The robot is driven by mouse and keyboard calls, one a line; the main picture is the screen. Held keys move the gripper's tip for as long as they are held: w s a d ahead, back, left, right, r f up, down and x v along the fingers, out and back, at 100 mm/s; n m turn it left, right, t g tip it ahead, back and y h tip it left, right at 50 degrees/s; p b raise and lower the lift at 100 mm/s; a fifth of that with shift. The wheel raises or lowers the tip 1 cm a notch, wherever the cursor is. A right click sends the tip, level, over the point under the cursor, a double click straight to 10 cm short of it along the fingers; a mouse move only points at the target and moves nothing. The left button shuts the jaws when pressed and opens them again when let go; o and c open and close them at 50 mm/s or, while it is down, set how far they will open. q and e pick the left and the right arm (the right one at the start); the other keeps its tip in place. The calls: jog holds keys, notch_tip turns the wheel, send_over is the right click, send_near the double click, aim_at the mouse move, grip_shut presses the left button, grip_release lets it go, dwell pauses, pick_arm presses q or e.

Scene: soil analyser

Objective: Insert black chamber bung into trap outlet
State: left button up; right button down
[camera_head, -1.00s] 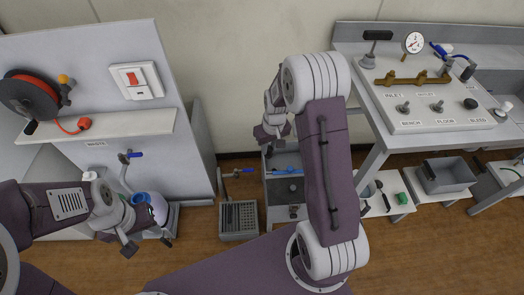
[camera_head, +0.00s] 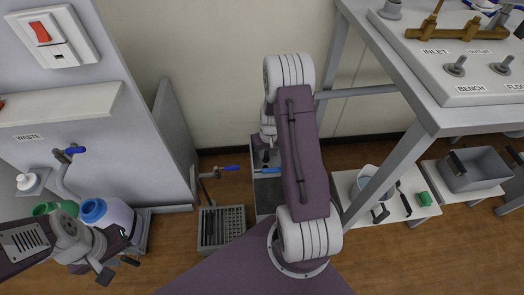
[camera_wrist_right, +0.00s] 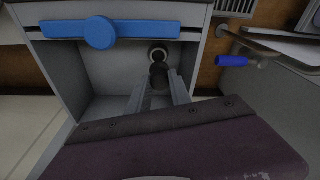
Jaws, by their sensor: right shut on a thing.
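In the right wrist view, my right gripper (camera_wrist_right: 159,92) is shut on the black chamber bung (camera_wrist_right: 158,74), a dark stubby piece between the fingertips. The bung's far end is in front of a pale round ring, seemingly the trap outlet (camera_wrist_right: 157,51), on the back wall of a grey box. I cannot tell whether the bung touches or enters the ring. In the head view, my right arm mostly hides the right gripper and box. My left gripper (camera_head: 118,268) is open and empty at lower left, near a white bottle with a blue cap (camera_head: 105,214).
A blue handle (camera_wrist_right: 100,32) crosses the box top. A blue-handled tap (camera_wrist_right: 232,61) stands to its right in the wrist view. A drain grate (camera_head: 222,228) lies left of my right arm in the head view. A bench leg (camera_head: 385,178) stands to the right.

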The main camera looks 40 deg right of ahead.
aim_at(266, 159)
jog(key=shift+r, duration=0.15)
notch_tip(266, 159, down, 4)
jog(key=b, duration=0.2)
jog(key=shift+f+b, duration=0.25)
jog(key=shift+b, duration=0.1)
dwell(0.9)
dwell(0.4)
jog(key=shift+f, duration=0.35)
jog(key=shift+f+b, duration=0.65)
jog(key=shift+f, duration=0.05)
